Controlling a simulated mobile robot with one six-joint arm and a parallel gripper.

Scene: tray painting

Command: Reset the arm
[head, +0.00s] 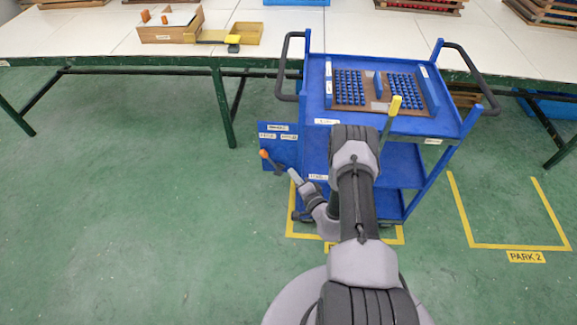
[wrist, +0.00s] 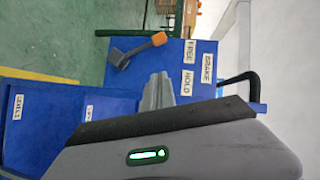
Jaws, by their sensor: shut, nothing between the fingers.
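My arm rises from the bottom of the head view and folds down in front of a blue cart (head: 310,75). My gripper (head: 291,172) hangs at the cart's left side, near a blue panel (head: 275,146). In the wrist view its grey fingers (wrist: 160,82) are together with nothing between them. A lever with an orange end (head: 265,155) is on the panel, just left of the gripper and apart from it. The lever (wrist: 135,48) also shows in the wrist view, beside labels reading FREE, HOLD and BRAKE.
Yellow-marked PARK 2 (head: 526,257) is empty. Green floor at left is clear.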

